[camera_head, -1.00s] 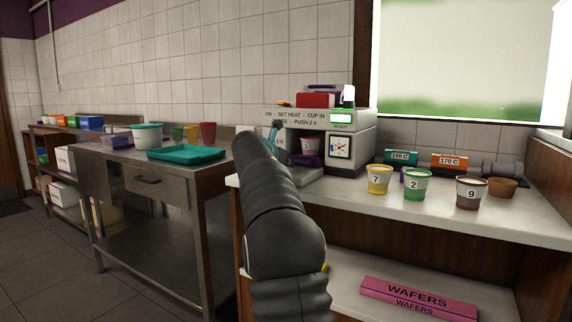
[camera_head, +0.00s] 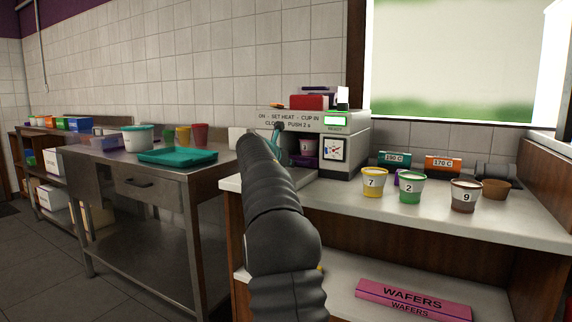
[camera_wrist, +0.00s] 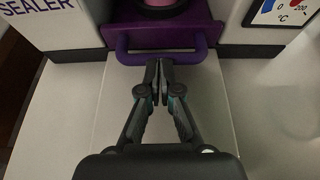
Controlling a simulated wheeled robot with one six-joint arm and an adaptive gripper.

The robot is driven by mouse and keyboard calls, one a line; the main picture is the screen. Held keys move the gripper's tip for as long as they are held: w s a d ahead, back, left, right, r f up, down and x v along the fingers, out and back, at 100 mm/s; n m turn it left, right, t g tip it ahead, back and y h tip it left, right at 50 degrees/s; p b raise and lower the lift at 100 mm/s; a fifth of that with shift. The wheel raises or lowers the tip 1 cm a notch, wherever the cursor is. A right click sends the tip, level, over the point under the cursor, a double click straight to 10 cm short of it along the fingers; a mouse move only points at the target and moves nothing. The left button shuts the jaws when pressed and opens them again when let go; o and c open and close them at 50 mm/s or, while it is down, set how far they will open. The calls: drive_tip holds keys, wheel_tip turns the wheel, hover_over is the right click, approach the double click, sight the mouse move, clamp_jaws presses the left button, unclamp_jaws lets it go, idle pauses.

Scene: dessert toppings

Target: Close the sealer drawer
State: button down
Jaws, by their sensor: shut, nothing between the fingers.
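The sealer (camera_head: 350,128) is a pale machine on the counter, with a green READY display and a dial. Its purple drawer (camera_wrist: 180,32) shows in the wrist view, with a purple bar handle (camera_wrist: 195,52) across its front. A pink cup (camera_wrist: 160,4) sits in the drawer, partly cut off by the frame; it also shows in the head view (camera_head: 307,147). How far the drawer stands out is hard to tell. My gripper (camera_wrist: 160,66) is shut and empty, its fingertips at the middle of the handle. I cannot tell whether they touch it. In the head view my arm partly hides the drawer.
Numbered cups, yellow (camera_head: 373,181), green (camera_head: 410,188) and brown (camera_head: 465,196), stand on the counter right of the sealer. Cartridges marked 150 C (camera_head: 393,158) and 170 C (camera_head: 442,164) lie behind them. A steel table (camera_head: 140,175) with a teal tray (camera_head: 178,156) stands left.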

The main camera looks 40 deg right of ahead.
drive_tip(key=a, duration=0.1)
drive_tip(key=s+a+b, duration=0.1)
drive_tip(key=a, duration=0.2)
drive_tip(key=shift+s+a+f+b, duration=0.1)
drive_tip(key=shift+s+f+b, duration=0.15)
drive_tip(key=shift+s+b, duration=0.1)
drive_tip(key=v, duration=0.9)
drive_tip(key=shift+a+r, duration=0.15)
drive_tip(key=shift+r, duration=0.05)
drive_tip(key=s+a+f+m+y, duration=0.6)
drive_tip(key=s+a+f+m, duration=0.5)
drive_tip(key=s+a, duration=0.6)
drive_tip(key=s+a+f+m+y, duration=0.6)
drive_tip(key=s+a+f+m, duration=0.5)
drive_tip(key=s+a+f, duration=0.5)
drive_tip(key=s+a, duration=0.1)
drive_tip(key=s, duration=0.2)
drive_tip(key=shift+a+m+y, duration=0.3)
drive_tip(key=shift+a, duration=0.05)
